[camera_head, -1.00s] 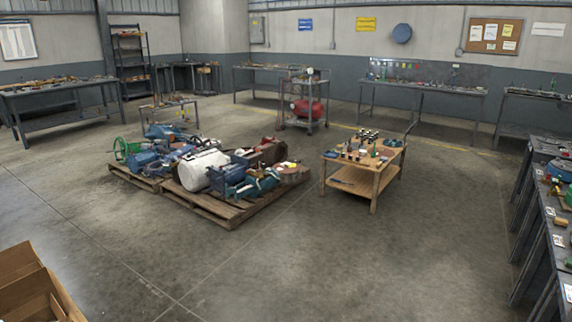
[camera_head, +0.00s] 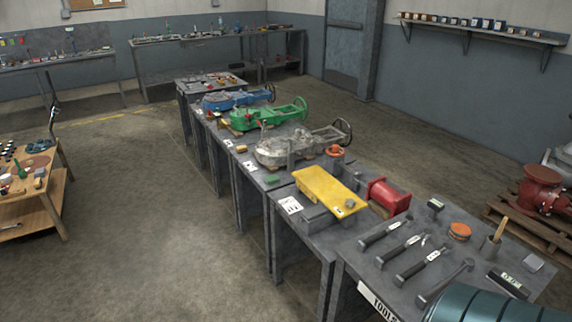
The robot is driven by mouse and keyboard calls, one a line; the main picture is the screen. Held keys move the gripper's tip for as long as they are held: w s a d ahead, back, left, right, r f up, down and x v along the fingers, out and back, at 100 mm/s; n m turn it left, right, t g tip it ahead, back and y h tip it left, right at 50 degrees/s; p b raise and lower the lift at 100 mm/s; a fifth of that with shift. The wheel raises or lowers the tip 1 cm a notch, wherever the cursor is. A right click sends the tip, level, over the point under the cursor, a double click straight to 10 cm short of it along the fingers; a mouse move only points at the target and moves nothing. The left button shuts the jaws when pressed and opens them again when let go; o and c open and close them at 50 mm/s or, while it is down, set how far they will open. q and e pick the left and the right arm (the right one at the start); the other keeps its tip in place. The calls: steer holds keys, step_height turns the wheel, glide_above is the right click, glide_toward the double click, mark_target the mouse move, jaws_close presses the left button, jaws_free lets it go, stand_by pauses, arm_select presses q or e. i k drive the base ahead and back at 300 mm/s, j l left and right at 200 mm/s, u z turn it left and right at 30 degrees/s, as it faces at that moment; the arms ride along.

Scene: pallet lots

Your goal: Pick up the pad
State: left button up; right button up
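Neither of my grippers is in view. I cannot tell for certain which thing is the pad. Small flat candidates lie on the long row of grey benches: an orange round stack (camera_head: 460,231) and a light grey squarish block (camera_head: 532,262) on the nearest bench, and a small green block (camera_head: 271,180) further back. A small yellow-tan block (camera_head: 241,149) lies beyond that. All rest on the bench tops, untouched.
The nearest bench also holds several dark hand tools (camera_head: 409,249) and a brush-like handle in a cup (camera_head: 495,237). A yellow plate (camera_head: 328,190) and a red cylinder (camera_head: 388,195) sit behind. A wooden table (camera_head: 45,208) stands left. Open floor (camera_head: 150,220) lies between.

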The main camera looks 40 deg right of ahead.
mark_target(272, 180)
steer(key=i+z, duration=0.4)
steer(key=i, duration=1)
steer(key=i+z, duration=0.1)
steer(key=i, duration=0.6)
steer(key=i+j+z, duration=0.1)
steer(key=i, duration=0.6)
steer(key=i+j+z, duration=0.1)
steer(key=i+z, duration=0.15)
steer(key=i, duration=0.8)
steer(key=z, duration=3.1)
